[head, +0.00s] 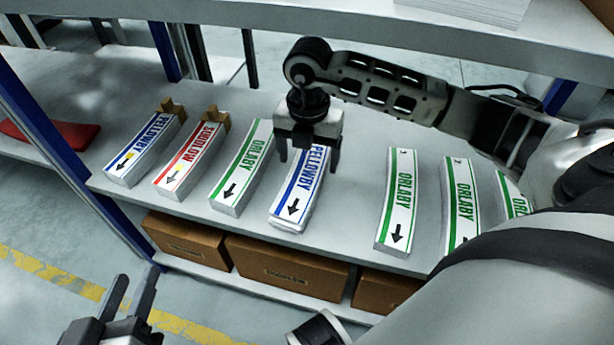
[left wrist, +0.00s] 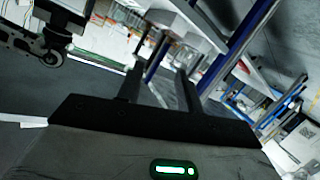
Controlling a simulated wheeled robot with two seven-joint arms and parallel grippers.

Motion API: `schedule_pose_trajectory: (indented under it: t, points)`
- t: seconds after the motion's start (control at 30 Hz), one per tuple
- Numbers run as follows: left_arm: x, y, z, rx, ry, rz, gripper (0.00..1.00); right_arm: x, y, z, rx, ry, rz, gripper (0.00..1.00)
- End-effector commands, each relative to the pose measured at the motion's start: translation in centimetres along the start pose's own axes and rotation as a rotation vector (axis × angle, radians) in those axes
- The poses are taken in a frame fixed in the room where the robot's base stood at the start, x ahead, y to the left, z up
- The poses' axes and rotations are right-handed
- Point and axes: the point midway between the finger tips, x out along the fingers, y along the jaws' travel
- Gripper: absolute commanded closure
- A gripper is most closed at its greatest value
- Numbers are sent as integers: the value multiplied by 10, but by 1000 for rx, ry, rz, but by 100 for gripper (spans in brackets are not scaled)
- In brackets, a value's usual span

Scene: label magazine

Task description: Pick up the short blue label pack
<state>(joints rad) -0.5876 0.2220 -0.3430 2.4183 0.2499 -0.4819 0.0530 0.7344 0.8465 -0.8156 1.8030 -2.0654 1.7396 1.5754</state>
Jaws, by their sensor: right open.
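Two label packs with blue stripes lie on the grey shelf. One blue pack (head: 297,194) lies mid-shelf, its far end hidden under my right gripper. The other blue pack (head: 144,150) is at the far left, with a yellow mark and a brown piece at its far end. My right gripper (head: 308,165) is open, pointing down, with a finger on each side of the mid-shelf pack. I cannot tell whether it touches it. My left gripper (head: 132,280) is open and empty, low in front of the shelf; its spread fingers also show in the left wrist view (left wrist: 160,85).
A red-striped pack (head: 190,158) and a green-striped pack (head: 241,168) lie left of the mid-shelf blue pack. More green packs (head: 398,205) lie to its right, past a bare gap. Cardboard boxes (head: 285,268) stand on the lower shelf. An upper shelf (head: 330,25) overhangs behind.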

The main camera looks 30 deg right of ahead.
Motion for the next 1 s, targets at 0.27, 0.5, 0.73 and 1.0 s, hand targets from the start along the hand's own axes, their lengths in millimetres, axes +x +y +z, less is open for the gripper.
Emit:
schedule_pose_trajectory:
  t: [0.27, 0.5, 0.73, 1.0]
  points:
    - [3, 4, -2, -65, 45, 36, 64, 38, -1, -3, -3, 2, 2, 21]
    - [2, 5, -4, -66, 46, 37, 64, 38, -1, -3, -3, 2, 2, 32]
    - [2, 5, -4, -65, 46, 36, 64, 37, -1, -2, -3, 1, 3, 78]
    - [2, 5, -5, -62, 45, 35, 64, 34, -1, -2, -3, 1, 4, 78]
